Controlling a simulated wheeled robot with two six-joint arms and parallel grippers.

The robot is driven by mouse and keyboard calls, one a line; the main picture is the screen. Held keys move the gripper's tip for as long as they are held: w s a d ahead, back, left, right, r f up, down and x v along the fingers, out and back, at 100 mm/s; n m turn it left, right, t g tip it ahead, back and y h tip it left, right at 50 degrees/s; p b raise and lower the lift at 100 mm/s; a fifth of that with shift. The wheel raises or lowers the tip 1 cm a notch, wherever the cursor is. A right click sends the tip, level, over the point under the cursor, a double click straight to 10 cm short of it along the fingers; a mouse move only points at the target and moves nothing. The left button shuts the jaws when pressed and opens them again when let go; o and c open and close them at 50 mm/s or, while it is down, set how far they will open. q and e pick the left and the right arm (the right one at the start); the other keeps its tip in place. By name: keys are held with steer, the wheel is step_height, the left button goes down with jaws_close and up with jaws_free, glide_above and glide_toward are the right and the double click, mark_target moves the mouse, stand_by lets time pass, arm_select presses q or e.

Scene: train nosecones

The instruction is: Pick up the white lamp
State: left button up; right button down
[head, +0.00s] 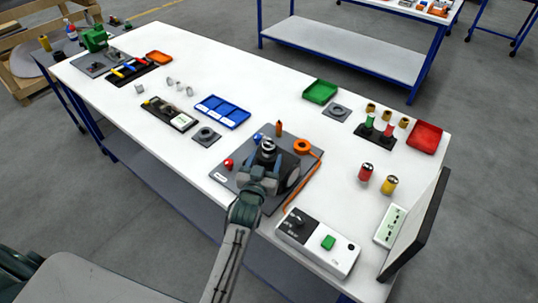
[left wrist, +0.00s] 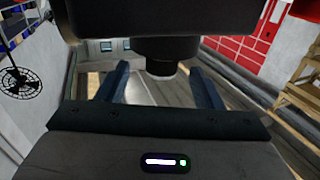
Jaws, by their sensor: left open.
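I cannot pick out a white lamp for certain. Small pale pieces (head: 178,86) stand on the white table left of the blue tray, too small to identify. A small red round piece (head: 228,164) sits on the grey board (head: 227,180), left of my left gripper. My left gripper (head: 266,150) is over that board and hides part of it. In the left wrist view its two blue fingers (left wrist: 160,85) are spread apart, with no object seen held between them. My right gripper is not in view.
The blue tray (head: 222,111), green tray (head: 320,91) and red tray (head: 425,136) stand on the white table (head: 265,85). Red (head: 366,172) and yellow (head: 389,185) cylinders stand at the right. A white box with a green button (head: 328,243) and an upright dark panel (head: 418,225) are near the right end.

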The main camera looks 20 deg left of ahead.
mark_target(267, 152)
arm_select(q)
steer(key=w+b, duration=0.2)
steer(key=w, duration=0.2)
steer(key=shift+w+a+f+b, duration=0.1)
steer(key=shift+w+a+b, duration=0.15)
steer(key=shift+w+b, duration=0.15)
steer(key=shift+w, duration=0.25)
steer(key=shift+s, duration=0.15)
steer(key=shift+c, duration=0.9)
steer(key=c, duration=0.9)
